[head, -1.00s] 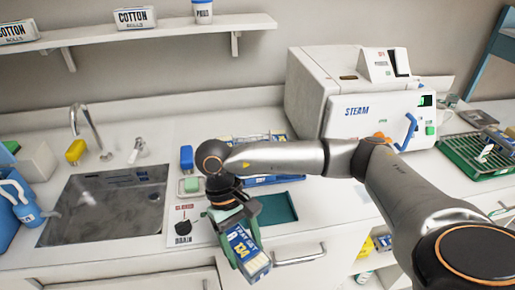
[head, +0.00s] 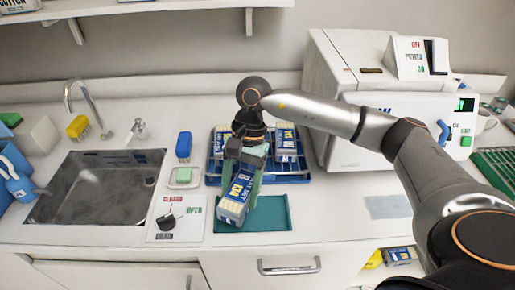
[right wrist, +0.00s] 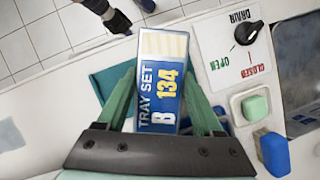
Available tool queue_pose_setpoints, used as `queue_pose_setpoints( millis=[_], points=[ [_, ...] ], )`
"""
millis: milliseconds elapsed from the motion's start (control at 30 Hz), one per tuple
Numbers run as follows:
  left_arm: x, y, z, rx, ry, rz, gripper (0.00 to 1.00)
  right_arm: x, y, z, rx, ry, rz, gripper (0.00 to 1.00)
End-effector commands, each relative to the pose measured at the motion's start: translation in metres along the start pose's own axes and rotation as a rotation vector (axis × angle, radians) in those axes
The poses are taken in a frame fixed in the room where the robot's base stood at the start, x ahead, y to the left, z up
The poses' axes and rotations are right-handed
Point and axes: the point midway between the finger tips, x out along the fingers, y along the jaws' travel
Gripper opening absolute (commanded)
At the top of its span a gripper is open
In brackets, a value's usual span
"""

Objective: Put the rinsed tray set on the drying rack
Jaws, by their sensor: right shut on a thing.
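My right gripper (head: 243,180) is shut on a blue and white box, the tray set (head: 237,197), labelled "TRAY SET B 134". The tray set also shows in the right wrist view (right wrist: 161,85), between the green fingers (right wrist: 160,105). It is held over the teal mat (head: 268,214), in front of the rack; whether it touches the mat I cannot tell. The blue drying rack (head: 300,176) stands behind the gripper and has similar blue and white boxes (head: 287,140) in it. The arm hides part of the rack. My left gripper is not in view.
The sink (head: 95,188) is at the left, with a drain dial panel (head: 180,219) beside it. A blue brush (head: 183,146) and a green soap in a dish (head: 184,176) lie left of the rack. The steam sterilizer (head: 345,110) stands at the right.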

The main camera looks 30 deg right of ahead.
Motion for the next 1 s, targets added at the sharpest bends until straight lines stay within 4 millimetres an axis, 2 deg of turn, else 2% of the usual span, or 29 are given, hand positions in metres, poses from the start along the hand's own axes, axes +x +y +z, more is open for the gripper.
queue_pose_setpoints(
  millis=[200, 1000],
  points=[
    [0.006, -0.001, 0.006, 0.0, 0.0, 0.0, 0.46, -0.023, -0.024, -0.008, 0.48, 0.002, -0.208, 0.0],
    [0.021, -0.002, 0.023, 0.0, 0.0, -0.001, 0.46, -0.108, -0.085, -0.013, 2.023, 0.003, -0.854, 0.0]
  ],
)
